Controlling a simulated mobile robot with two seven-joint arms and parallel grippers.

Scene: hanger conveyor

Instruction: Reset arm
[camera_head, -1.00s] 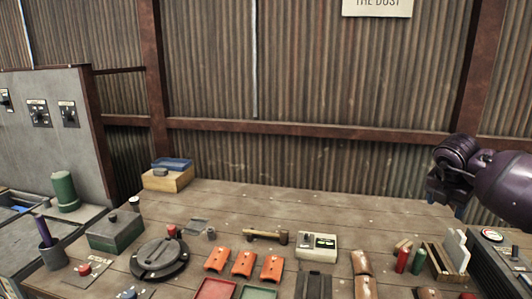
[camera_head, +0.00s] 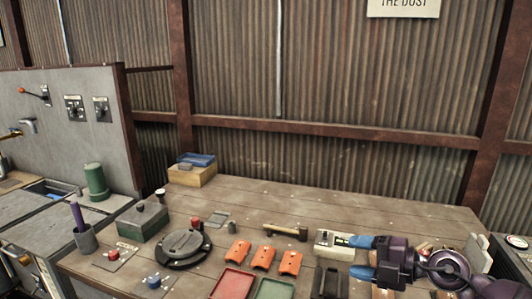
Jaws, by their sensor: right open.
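My right gripper (camera_head: 362,257) reaches in from the lower right, purple-black with two blue fingertips pointing left. The fingertips are apart with nothing between them, so it is open. It is over the right part of the wooden workbench (camera_head: 340,203), just right of a white switch box (camera_head: 325,240) that has a green patch on its face. The hand covers things on the bench behind it. My left gripper is not in view.
Several orange curved pieces (camera_head: 263,257), a red tray (camera_head: 233,283), a green tray (camera_head: 275,290) and a round black fixture (camera_head: 183,247) lie on the bench. A grey control panel (camera_head: 75,125) stands at left. The bench's back middle is clear.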

